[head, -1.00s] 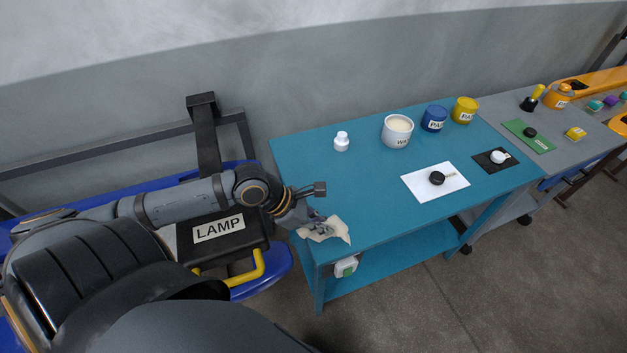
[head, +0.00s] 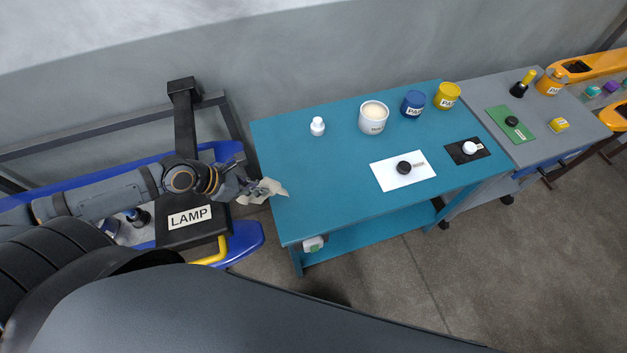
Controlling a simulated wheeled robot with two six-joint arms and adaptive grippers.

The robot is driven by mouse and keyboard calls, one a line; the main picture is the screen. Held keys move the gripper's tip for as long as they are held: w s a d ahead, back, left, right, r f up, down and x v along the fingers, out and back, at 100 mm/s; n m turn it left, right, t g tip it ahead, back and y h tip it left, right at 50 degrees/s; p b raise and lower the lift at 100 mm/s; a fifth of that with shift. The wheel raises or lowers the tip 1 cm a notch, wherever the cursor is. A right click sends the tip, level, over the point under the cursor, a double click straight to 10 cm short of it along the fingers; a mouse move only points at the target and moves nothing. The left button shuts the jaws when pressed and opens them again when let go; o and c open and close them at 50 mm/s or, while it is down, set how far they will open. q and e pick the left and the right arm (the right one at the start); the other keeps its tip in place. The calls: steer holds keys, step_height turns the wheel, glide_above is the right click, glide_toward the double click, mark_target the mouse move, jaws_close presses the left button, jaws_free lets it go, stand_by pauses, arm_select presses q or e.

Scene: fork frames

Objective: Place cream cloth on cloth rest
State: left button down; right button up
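The cream cloth (head: 270,189) is a crumpled, pale piece of fabric at the left edge of the blue table. My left gripper (head: 246,187) is shut on it and holds it by its left part, just off the table's left side. The fingers partly hide the cloth. I cannot tell for certain which thing is the cloth rest. A white mat (head: 384,179) with a black disc and a black mat (head: 457,155) with a white knob lie on the table. Their small labels are not readable. My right gripper is out of view.
The blue table (head: 310,190) is clear at its left and middle front. A white bottle (head: 317,126), white pot (head: 373,118), blue tin (head: 413,104) and yellow tin (head: 447,96) stand along its back. A black LAMP box (head: 190,232) sits left. A grey table (head: 510,90) adjoins right.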

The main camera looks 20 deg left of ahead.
arm_select(q)
steer(key=w+d+f+b, duration=0.2)
steer(key=w+f, duration=0.2)
steer(key=w+d+f+b, duration=0.2)
steer(key=w+f, duration=0.2)
steer(key=w+d+f+b, duration=0.2)
steer(key=w+f, duration=0.2)
steer(key=shift+d+f, duration=0.15)
steer(key=shift+d, duration=0.25)
steer(key=shift+f, duration=0.35)
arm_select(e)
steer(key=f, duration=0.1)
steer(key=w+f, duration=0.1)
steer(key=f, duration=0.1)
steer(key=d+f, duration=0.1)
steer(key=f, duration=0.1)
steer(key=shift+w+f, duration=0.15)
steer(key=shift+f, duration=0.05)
arm_select(q)
steer(key=c, duration=0.9)
jaws_free()
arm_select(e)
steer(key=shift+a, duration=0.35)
